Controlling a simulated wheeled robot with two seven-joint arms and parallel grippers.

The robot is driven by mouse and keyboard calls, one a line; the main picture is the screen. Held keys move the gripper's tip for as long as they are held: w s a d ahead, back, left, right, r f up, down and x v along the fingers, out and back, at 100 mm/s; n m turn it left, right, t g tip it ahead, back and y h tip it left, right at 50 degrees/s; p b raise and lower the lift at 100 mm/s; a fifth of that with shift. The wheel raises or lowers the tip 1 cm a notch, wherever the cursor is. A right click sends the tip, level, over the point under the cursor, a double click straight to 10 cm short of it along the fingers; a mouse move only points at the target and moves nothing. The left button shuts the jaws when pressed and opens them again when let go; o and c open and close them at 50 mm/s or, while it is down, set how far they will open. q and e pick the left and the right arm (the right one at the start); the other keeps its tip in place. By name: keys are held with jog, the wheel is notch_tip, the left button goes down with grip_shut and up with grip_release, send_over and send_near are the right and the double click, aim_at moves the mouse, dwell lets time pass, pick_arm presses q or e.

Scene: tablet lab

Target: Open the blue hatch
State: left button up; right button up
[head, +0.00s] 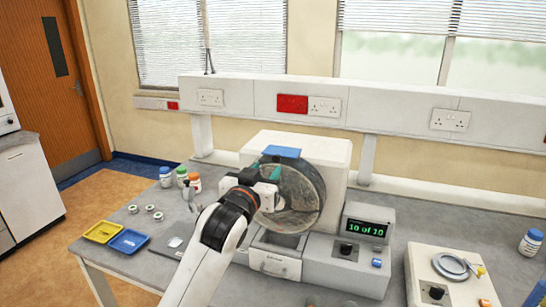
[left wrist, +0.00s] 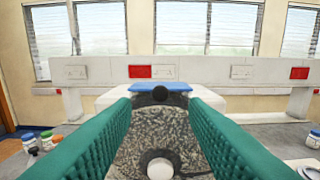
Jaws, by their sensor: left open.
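The blue hatch (head: 281,151) is a small flat plate at the top of the round, dull drum (head: 307,194) on the white machine (head: 325,150). My left gripper (head: 268,172) is in front of the drum's upper part, just below the hatch. My right gripper is not in view.
A display box (head: 366,228) reading "10 of 10" stands right of the drum, and a drawer (head: 275,262) sits below it. Yellow (head: 103,231) and blue (head: 129,241) trays and several bottles are at left. A balance-like device (head: 452,268) stands at right.

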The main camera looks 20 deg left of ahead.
aim_at(276, 159)
pick_arm(q)
jog(key=w+p, duration=0.1)
jog(key=w, duration=0.3)
jog(key=shift+w+d, duration=0.15)
jog(key=shift+w, duration=0.7)
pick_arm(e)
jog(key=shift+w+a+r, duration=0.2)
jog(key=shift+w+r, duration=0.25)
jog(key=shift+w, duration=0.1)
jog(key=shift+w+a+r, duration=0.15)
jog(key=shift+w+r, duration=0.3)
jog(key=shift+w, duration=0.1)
pick_arm(q)
jog(key=shift+f, duration=0.1)
jog(key=shift+c, duration=0.7)
jog(key=c, duration=0.6)
grip_shut()
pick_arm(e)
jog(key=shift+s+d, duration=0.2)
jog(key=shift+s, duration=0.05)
